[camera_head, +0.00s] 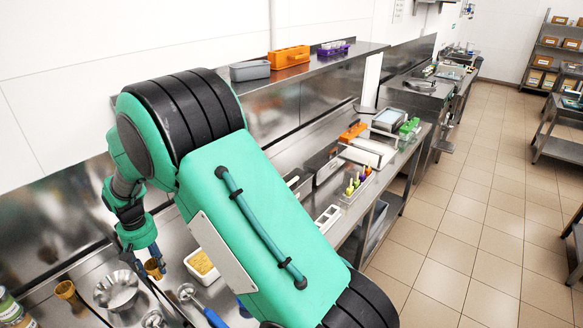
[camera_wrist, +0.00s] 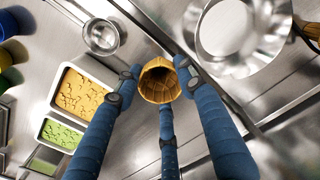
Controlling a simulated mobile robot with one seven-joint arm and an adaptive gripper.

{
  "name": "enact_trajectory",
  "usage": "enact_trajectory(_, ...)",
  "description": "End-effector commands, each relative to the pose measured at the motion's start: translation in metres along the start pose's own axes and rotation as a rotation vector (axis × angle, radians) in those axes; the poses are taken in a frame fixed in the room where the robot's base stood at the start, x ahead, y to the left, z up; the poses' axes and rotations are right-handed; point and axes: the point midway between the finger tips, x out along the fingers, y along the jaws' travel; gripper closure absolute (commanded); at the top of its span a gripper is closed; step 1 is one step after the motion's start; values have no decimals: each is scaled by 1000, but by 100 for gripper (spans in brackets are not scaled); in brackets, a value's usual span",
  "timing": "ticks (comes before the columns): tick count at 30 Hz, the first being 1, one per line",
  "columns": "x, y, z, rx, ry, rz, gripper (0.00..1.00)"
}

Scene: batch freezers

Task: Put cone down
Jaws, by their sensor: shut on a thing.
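A tan waffle cone (camera_wrist: 157,86) is held between the three blue fingers of my gripper (camera_wrist: 159,76) in the wrist view. Its open mouth faces the camera, and its lower part is hidden. In the head view my gripper (camera_head: 148,262) is low over the steel counter, with the small brown cone (camera_head: 153,269) at its fingers. I cannot tell whether the cone touches the counter. A shiny metal bowl (camera_head: 117,291) stands just left of and nearer than the gripper; it is also at the upper right of the wrist view (camera_wrist: 232,30).
A tub of yellow ice cream (camera_head: 203,263) stands right of the gripper. A green tub (camera_wrist: 62,134) lies beside it in the wrist view, with a metal scoop (camera_wrist: 101,37) above. A brown cup-like object (camera_head: 68,294) stands left of the bowl. My arm hides much of the counter.

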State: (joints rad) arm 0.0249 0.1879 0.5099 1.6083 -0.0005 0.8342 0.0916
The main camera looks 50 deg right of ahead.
Motion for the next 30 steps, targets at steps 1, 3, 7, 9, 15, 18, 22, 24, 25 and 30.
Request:
enact_trajectory(1, 0, 6, -3, 33, 0, 0, 71)
enact_trajectory(3, 0, 13, -7, 83, 0, 0, 71)
enact_trajectory(7, 0, 28, -15, 190, 0, 1, 71)
enact_trajectory(9, 0, 38, -21, 262, 1, 1, 71)
enact_trajectory(15, 1, 81, -40, 548, 3, 1, 71)
enact_trajectory(18, 2, 105, -50, 704, 4, 1, 71)
enact_trajectory(22, 2, 134, -60, 890, 7, 1, 71)
enact_trajectory(24, 4, 149, -64, 982, 6, 1, 71)
enact_trajectory(25, 4, 155, -66, 1019, 6, 1, 71)
enact_trajectory(30, 6, 188, -74, 1220, 9, 1, 71)
